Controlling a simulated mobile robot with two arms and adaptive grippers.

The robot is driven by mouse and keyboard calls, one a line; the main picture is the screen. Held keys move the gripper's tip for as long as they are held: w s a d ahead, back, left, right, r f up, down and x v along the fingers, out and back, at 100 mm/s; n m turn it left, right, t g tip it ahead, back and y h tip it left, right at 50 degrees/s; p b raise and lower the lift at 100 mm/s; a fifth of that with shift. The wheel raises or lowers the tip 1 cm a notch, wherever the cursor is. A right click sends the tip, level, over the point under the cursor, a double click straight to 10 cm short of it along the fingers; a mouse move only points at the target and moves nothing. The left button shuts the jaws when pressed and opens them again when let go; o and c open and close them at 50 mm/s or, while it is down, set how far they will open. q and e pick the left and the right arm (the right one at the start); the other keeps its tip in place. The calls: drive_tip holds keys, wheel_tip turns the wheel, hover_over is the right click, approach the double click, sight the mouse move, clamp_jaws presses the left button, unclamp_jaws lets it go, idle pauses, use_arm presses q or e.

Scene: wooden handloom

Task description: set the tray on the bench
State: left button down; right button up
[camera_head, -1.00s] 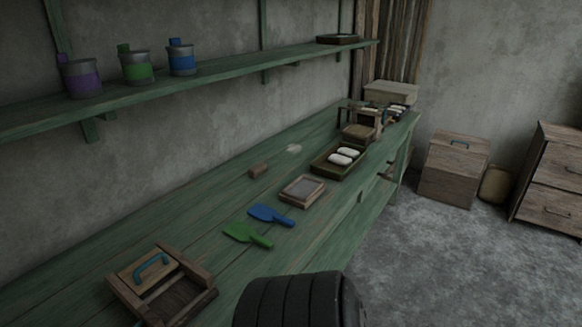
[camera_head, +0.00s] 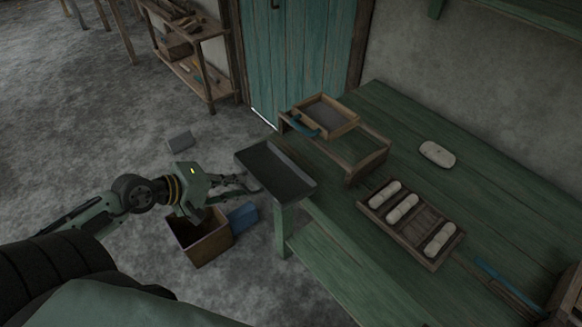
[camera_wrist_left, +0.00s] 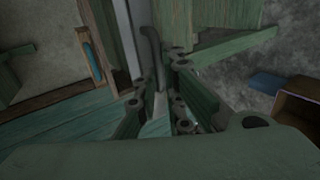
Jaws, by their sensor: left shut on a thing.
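A dark, shallow rectangular tray (camera_head: 276,172) is at the near-left corner of the green bench (camera_head: 490,195) in the head view. My left gripper (camera_head: 240,184) is shut on the tray's left side, out over the floor. The tray looks roughly level and overlaps the bench corner in the picture. I cannot tell whether it touches the bench top. In the left wrist view, my left gripper's fingers (camera_wrist_left: 163,105) are close together, and what they grip is partly hidden by them. My right gripper is not in view.
A wooden stand (camera_head: 368,160) with a sieve-like frame (camera_head: 326,114) is just beyond the tray. A wooden rack (camera_head: 411,222) with several white rolls and a white oval piece (camera_head: 437,153) lie on the bench. An open wooden box (camera_head: 200,238) stands on the floor below my left arm.

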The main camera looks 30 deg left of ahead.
sight(271, 173)
use_arm(q)
drive_tip(key=w+d, duration=0.1)
drive_tip(key=w, duration=0.2)
drive_tip(key=w+d+p, duration=0.1)
drive_tip(key=w, duration=0.2)
drive_tip(key=w+d, duration=0.1)
drive_tip(key=w, duration=0.1)
drive_tip(key=shift+w+d+p, duration=0.35)
drive_tip(key=shift+w+p, duration=0.05)
drive_tip(key=shift+w+d+r, duration=0.15)
drive_tip(key=shift+w+d, duration=0.1)
drive_tip(key=shift+w, duration=0.3)
drive_tip(key=shift+s+f+p, duration=0.15)
drive_tip(key=shift+f+p, duration=0.2)
drive_tip(key=shift+f, duration=1.55)
drive_tip(key=c, duration=1.9)
unclamp_jaws()
drive_tip(key=shift+o, duration=0.2)
drive_tip(key=b+v, duration=0.1)
drive_tip(key=v, duration=0.9)
drive_tip(key=shift+s+a+f, duration=0.1)
drive_tip(key=shift+s, duration=0.05)
drive_tip(key=shift+b+v, duration=0.35)
drive_tip(key=shift+v, duration=0.6)
